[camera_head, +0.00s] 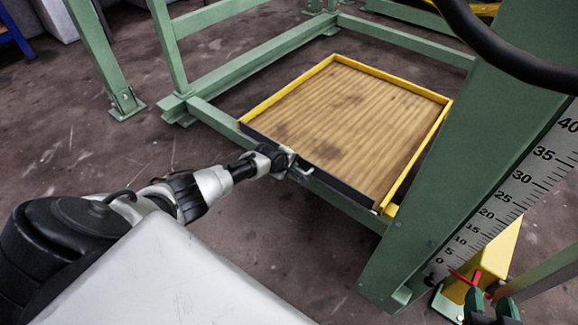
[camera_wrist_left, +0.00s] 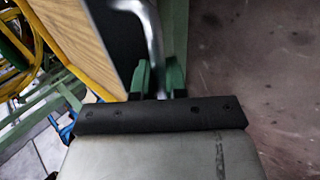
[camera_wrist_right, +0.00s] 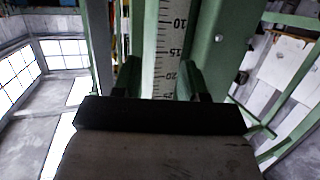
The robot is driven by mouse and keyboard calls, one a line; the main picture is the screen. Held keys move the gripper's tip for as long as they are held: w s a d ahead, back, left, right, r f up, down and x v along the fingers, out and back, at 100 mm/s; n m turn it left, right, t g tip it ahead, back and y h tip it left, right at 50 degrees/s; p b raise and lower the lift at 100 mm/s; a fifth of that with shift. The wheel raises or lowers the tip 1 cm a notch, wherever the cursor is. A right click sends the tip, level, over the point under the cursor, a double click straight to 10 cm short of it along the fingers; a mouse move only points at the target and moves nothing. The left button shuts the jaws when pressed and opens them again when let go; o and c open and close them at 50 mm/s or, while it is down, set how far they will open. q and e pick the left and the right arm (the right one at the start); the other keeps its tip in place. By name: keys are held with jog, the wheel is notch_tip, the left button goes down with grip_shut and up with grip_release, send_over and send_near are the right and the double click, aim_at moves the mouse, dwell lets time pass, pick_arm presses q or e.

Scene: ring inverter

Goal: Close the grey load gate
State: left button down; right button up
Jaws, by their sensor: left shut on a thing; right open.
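The grey load gate (camera_head: 338,187) is a long dark strip along the near edge of the wooden-floored tray (camera_head: 432,133). It runs between the tray's two yellow side rims, and I cannot tell whether it is fully closed. My left gripper (camera_head: 290,163) is at the middle of the gate, shut on its metal handle (camera_head: 304,171). In the left wrist view the silver handle (camera_wrist_left: 152,35) runs between the green fingers (camera_wrist_left: 158,80), beside the dark gate panel (camera_wrist_left: 122,42). My right gripper (camera_wrist_right: 160,78) is open, with nothing between its fingers.
A green post with a numbered scale (camera_head: 510,190) stands right of the tray; the scale (camera_wrist_right: 168,50) also fills the middle of the right wrist view. A red pointer (camera_head: 463,277) is at its foot. Green frame beams (camera_head: 230,75) surround the tray. The floor (camera_head: 60,150) at left is clear.

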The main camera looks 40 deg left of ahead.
pick_arm(q)
jog(key=shift+w+g+p, duration=0.1)
jog(key=shift+g+p, duration=0.25)
jog(key=shift+g, duration=0.35)
pick_arm(e)
jog(key=shift+s+d+f+g+h, duration=0.25)
jog(key=shift+s+f+g, duration=0.25)
jog(key=shift+f+g, duration=0.2)
jog(key=shift+s+d+f+g+h, duration=0.15)
jog(key=shift+s+d+f+g, duration=0.1)
jog(key=shift+s+f+g, duration=0.3)
jog(key=shift+w+f, duration=0.1)
jog(key=shift+f, duration=0.05)
pick_arm(q)
jog(key=c, duration=1.5)
grip_release()
jog(key=shift+o, duration=0.2)
